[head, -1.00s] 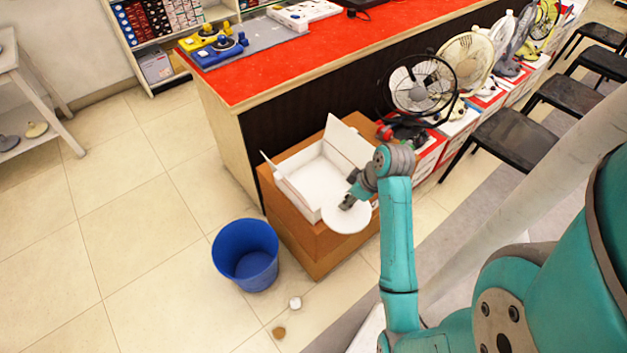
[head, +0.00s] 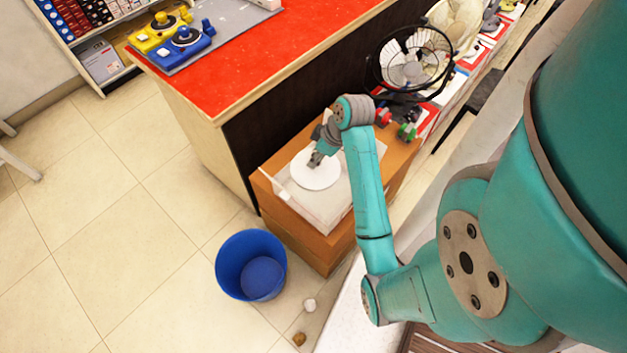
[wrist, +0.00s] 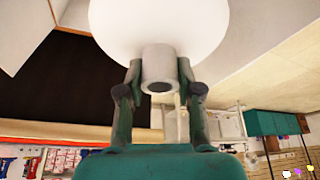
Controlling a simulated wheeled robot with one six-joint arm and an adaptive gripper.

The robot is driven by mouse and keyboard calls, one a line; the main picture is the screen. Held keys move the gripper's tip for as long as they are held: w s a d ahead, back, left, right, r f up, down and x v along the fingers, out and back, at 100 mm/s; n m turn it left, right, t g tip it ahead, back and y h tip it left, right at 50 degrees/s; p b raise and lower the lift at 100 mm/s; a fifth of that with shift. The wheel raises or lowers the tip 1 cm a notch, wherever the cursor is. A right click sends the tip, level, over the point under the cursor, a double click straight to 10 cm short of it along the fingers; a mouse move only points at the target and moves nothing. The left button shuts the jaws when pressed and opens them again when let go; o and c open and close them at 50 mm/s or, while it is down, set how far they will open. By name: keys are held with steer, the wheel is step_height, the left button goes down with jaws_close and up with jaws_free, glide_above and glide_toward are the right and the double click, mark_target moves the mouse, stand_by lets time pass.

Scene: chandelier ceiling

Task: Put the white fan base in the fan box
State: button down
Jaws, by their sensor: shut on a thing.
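The white fan base (head: 315,171) is a round disc with a short grey-white post. My gripper (head: 317,154) is shut on the post and holds the disc over the open fan box (head: 330,208). The wrist view shows the post (wrist: 160,68) between the two fingers (wrist: 158,92), with the disc (wrist: 158,22) beyond it. The fan box is white inside and sits on a brown wooden stand (head: 293,222). Whether the disc touches the box floor I cannot tell. My arm hides part of the box's right side.
A blue bin (head: 250,265) stands on the floor left of the stand. Two small crumpled bits lie near it. A red-topped counter (head: 270,45) runs behind. A black fan (head: 412,62) and several boxes stand to the right.

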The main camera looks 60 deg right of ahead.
mark_target(333, 170)
step_height(333, 170, down, 18)
steer(key=shift+r, duration=0.15)
stand_by(0.5)
steer(key=c, duration=0.8)
jaws_free()
steer(key=shift+o, duration=0.2)
steer(key=v, duration=1.2)
